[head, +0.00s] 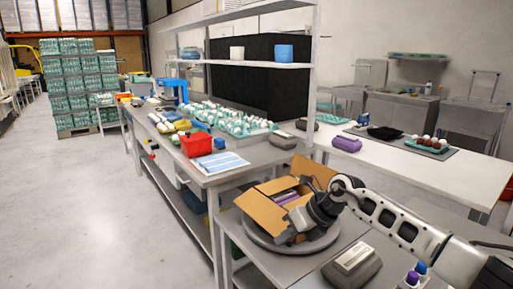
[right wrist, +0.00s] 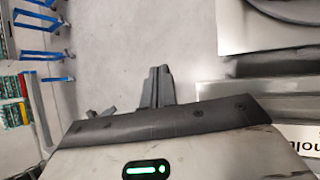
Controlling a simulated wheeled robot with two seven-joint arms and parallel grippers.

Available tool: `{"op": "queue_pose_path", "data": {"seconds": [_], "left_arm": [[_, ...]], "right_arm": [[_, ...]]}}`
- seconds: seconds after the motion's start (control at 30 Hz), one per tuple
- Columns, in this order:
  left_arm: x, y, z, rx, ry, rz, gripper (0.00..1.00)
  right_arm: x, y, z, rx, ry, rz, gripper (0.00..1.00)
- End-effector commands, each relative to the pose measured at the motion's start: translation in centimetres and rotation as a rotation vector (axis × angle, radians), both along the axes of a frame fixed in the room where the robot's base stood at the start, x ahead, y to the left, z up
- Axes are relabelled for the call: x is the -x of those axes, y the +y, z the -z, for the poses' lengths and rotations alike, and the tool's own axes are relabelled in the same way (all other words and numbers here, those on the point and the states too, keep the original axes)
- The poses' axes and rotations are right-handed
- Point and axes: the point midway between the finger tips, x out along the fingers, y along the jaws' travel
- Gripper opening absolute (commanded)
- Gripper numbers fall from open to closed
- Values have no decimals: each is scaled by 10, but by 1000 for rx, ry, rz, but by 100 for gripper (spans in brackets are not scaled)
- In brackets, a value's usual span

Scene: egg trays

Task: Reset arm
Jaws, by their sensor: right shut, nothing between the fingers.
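My right arm comes in from the right in the head view, and its gripper (head: 289,237) shows dark against the front of an open cardboard box (head: 262,215). In the right wrist view the fingers (right wrist: 158,84) are together with nothing between them, seen against the grey floor. The box has raised flaps and holds purple and pale packs (head: 288,196). It sits on a round grey turntable (head: 262,241) on the near table. My arm hides part of the box's right side. My left gripper is not in view.
A grey device (head: 351,264) lies on the near table below my arm. A red basket (head: 196,144) and egg trays (head: 236,124) stand on the long bench behind. A purple carton (head: 347,144) is on the white table. Open floor (head: 90,215) lies to the left.

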Motion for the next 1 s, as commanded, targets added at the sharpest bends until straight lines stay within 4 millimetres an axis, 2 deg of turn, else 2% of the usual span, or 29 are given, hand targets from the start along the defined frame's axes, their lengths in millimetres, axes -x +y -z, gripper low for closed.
{"op": "queue_pose_path", "data": {"seconds": [0.1, 0.23, 0.3, 0.4, 0.47, 0.53, 0.67, 0.77, 0.8, 0.9, 1.0], "left_arm": [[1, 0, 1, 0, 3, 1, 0], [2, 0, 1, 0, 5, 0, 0], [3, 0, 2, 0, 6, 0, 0], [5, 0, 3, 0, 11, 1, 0], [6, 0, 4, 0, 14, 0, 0], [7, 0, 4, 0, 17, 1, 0], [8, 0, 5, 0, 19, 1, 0], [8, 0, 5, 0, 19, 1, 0], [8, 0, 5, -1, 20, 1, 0], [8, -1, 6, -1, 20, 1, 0], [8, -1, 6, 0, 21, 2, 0]], "right_arm": [[29, 43, 19, -203, 70, 7, 0], [70, 96, 26, -552, 202, 89, 0], [90, 114, 23, -776, 306, 189, 0], [109, 118, 19, -1075, 467, 391, 0], [116, 109, 21, -1234, 571, 542, 0], [124, 90, 31, -1397, 694, 739, 0], [147, 39, 72, -1627, 923, 1163, 0], [180, -5, 115, -1734, 1093, 1521, 0], [197, -20, 132, -1757, 1156, 1661, 0], [241, -50, 166, -1777, 1281, 1956, 0], [278, -69, 188, -1763, 1367, 2172, 0]]}}
